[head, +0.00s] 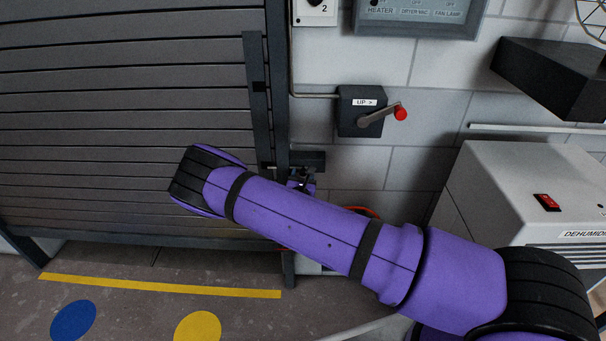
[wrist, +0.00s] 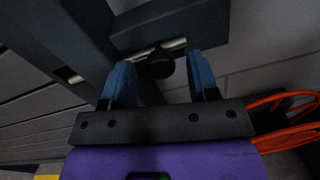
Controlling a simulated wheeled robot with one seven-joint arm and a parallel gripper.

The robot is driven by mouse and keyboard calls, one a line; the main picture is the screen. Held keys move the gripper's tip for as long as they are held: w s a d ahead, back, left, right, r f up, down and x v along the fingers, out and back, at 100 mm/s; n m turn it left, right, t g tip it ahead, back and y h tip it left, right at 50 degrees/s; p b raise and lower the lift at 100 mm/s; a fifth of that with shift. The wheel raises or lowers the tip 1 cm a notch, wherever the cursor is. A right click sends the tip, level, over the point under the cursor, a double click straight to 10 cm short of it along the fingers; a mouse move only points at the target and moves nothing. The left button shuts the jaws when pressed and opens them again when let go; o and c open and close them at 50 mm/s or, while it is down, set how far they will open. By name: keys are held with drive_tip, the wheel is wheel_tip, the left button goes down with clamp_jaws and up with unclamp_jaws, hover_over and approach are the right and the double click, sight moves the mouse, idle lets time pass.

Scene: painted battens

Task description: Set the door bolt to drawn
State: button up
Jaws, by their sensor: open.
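The door bolt is a pale rod (wrist: 176,46) with a round black knob (wrist: 160,63), under a dark housing (wrist: 168,22) in the wrist view. My gripper (wrist: 158,70) is open, with one blue finger on each side of the knob; I cannot tell whether either touches it. A small pale patch (wrist: 69,76) shows in the dark upright at left; I cannot tell whether it is the rod's end or a slot. In the head view the bolt housing (head: 310,160) shows beside the shutter's edge, and my arm hides most of the gripper.
A grey slatted shutter (head: 120,110) fills the left. A crank box (head: 360,110) with a red-knobbed handle (head: 400,113) is on the wall above the bolt. A dehumidifier (head: 540,190) stands at right. Orange cable (wrist: 280,110) hangs right of my gripper.

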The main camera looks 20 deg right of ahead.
drive_tip(key=shift+x, duration=0.85)
clamp_jaws()
drive_tip(key=shift+s+d, duration=0.25)
drive_tip(key=shift+d, duration=0.45)
drive_tip(key=shift+s+d, duration=0.2)
drive_tip(key=shift+d, duration=0.55)
drive_tip(key=shift+s+d, duration=0.25)
drive_tip(key=shift+d, duration=0.45)
unclamp_jaws()
drive_tip(key=shift+d, duration=0.1)
drive_tip(key=shift+s, duration=0.1)
approach(317, 167)
drive_tip(key=v, duration=0.4)
drive_tip(key=shift+s+a+r, duration=0.1)
drive_tip(key=shift+s+a, duration=0.15)
